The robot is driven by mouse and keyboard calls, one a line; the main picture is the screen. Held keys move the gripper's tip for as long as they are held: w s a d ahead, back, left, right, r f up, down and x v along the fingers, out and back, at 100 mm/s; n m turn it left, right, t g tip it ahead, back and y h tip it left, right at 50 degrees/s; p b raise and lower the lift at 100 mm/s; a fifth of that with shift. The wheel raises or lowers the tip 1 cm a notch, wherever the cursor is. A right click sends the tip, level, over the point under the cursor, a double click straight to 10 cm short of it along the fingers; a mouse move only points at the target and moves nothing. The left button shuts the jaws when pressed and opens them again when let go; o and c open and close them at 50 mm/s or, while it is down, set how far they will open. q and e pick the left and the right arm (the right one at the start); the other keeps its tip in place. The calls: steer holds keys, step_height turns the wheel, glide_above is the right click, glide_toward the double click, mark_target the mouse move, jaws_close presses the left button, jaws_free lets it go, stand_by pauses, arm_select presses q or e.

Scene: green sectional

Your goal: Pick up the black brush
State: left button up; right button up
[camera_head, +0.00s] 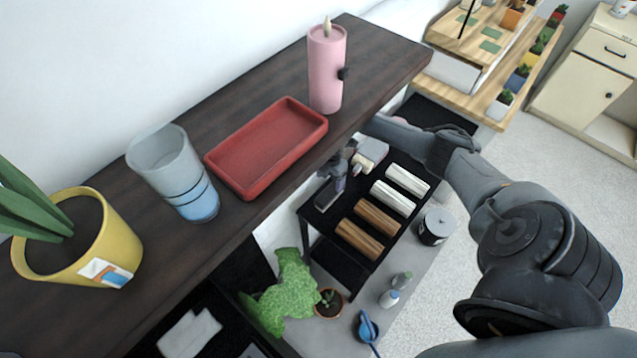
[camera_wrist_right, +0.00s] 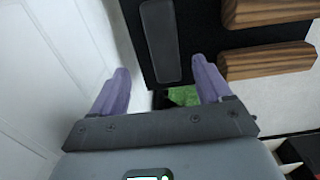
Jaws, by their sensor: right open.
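A dark grey, long, rounded block (camera_wrist_right: 160,40) lies flat on the black shelf top in the right wrist view. It may be the black brush, but no bristles show and I cannot be sure. In the head view a small dark shape (camera_head: 324,197) at the shelf's left end may be the same thing. My right gripper (camera_wrist_right: 160,72) is open, with its two purple-grey fingers apart. In the wrist view the block lies ahead, between the finger lines, with no visible contact. In the head view my right gripper (camera_head: 338,170) is small and partly unclear. My left gripper is not in view.
Brown rolls (camera_head: 360,238) and white rolls (camera_head: 393,198) lie on the black shelf (camera_head: 326,228). A dark wooden ledge (camera_head: 235,235) bears a red tray (camera_head: 300,130), pink candle (camera_head: 326,75), glass (camera_head: 172,172) and yellow pot (camera_head: 85,255). A white wall (camera_wrist_right: 55,85) is close left of the gripper.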

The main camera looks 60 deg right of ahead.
mark_target(330, 191)
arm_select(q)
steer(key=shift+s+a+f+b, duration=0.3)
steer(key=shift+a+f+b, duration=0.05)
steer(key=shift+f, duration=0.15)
arm_select(e)
steer(key=f, duration=0.4)
steer(key=shift+s+a+f, duration=0.2)
steer(key=shift+s+f, duration=0.1)
steer(key=shift+f, duration=0.05)
steer(key=shift+w+f, duration=0.1)
steer(key=shift+f, duration=0.2)
arm_select(q)
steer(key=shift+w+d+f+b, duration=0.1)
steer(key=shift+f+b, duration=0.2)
steer(key=shift+b, duration=0.05)
arm_select(e)
step_height(330, 191, down, 4)
steer(key=shift+d+r, duration=0.1)
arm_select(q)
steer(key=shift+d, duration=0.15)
arm_select(e)
steer(key=shift+f, duration=0.6)
steer(key=shift+c, duration=0.2)
steer(key=c, duration=1.1)
steer(key=shift+o, duration=0.2)
steer(key=shift+r, duration=0.1)
